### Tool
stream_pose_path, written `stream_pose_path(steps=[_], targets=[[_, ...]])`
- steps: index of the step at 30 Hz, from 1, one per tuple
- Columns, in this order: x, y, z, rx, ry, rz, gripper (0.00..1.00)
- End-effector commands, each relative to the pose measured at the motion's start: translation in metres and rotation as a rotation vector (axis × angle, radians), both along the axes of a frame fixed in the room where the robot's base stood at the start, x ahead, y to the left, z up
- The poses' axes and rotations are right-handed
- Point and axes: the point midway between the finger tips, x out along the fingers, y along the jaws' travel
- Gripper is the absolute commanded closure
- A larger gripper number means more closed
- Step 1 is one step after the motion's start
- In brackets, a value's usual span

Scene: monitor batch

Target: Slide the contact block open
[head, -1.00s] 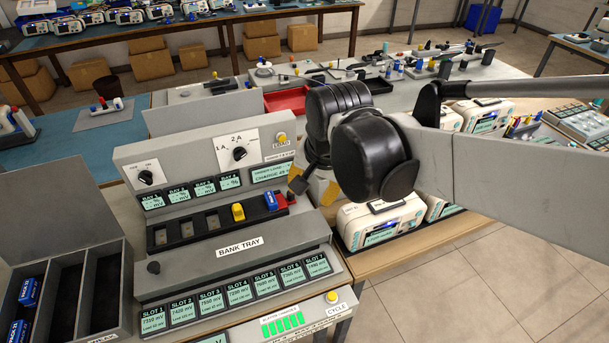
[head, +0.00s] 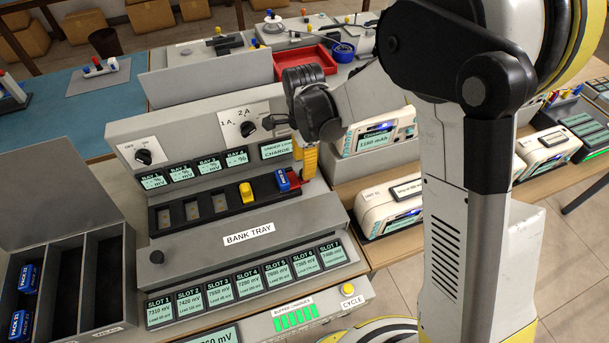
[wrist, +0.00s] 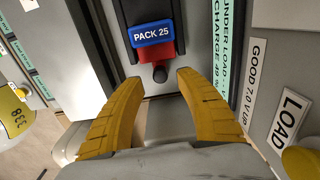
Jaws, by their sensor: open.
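The red contact block (wrist: 153,53) sits against the blue battery labelled PACK 25 (wrist: 152,33) at the end of the bay row. In the head view the red block (head: 295,179) shows beside the blue battery (head: 282,180) at the right end of the row. My gripper (wrist: 151,81) is open, with a yellow finger to each side of the knob. I cannot tell whether the fingers have come down to its height. In the head view my gripper (head: 309,160) is partly hidden by my wrist.
The charger's sloping panel with dials (head: 240,128) rises behind the row. A yellow handle (head: 246,192) stands in another bay. The bank tray (head: 300,208) and slot screens lie in front. White instruments (head: 392,200) stand close on the right.

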Motion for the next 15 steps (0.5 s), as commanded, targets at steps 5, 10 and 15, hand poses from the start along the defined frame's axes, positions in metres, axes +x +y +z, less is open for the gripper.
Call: stream_pose_path(steps=[5, 10, 15], targets=[[0.0, 0.0, -0.033, 0.0, 0.0, 0.0, 0.58], [0.0, 0.0, -0.045, 0.0, -0.001, 0.001, 0.58], [0.0, 0.0, -0.047, 0.0, -0.001, 0.001, 0.58]])
